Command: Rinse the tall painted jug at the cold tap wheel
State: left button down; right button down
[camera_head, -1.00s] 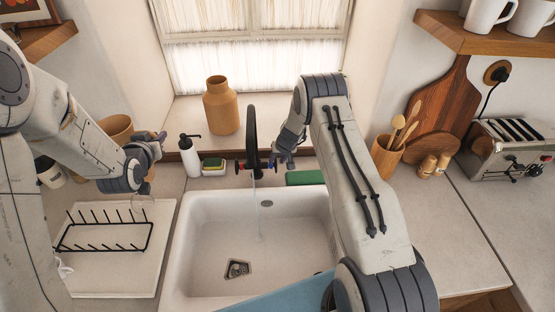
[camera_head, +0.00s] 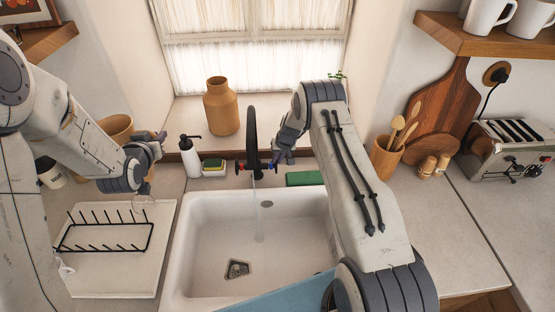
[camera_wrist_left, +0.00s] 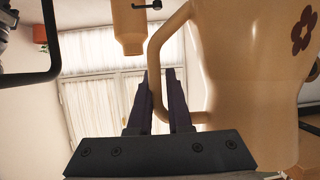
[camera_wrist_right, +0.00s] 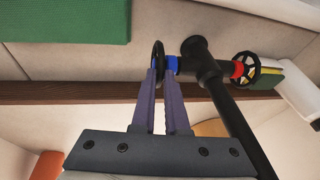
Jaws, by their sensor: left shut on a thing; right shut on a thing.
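The tall tan jug (camera_head: 117,127) is at the left, partly hidden behind my left arm. The left wrist view shows its glossy body (camera_wrist_left: 230,60) with a dark red flower. My left gripper (camera_head: 160,138) is shut on its handle (camera_wrist_left: 156,70). The jug is away from the sink, left of the black tap (camera_head: 252,130). My right gripper (camera_head: 280,158) is shut on the black wheel at the tap's blue-marked side; the right wrist view shows this wheel (camera_wrist_right: 158,55) between the fingers. The red-marked wheel (camera_wrist_right: 262,72) is free. Water (camera_head: 257,205) runs from the spout into the sink.
The white sink (camera_head: 200,250) is empty. A drying tray (camera_head: 140,275) with a black rack lies left of it. A soap bottle (camera_head: 190,160), sponges (camera_head: 213,167) and a green block (camera_head: 304,178) stand behind it. A tan vase (camera_head: 221,108) stands on the sill.

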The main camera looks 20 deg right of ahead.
jog(key=c, duration=1)
grip_release()
jog(key=shift+o, duration=0.2)
jog(key=p+v, duration=0.3)
jog(key=v, duration=0.9)
jog(key=shift+a, duration=0.1)
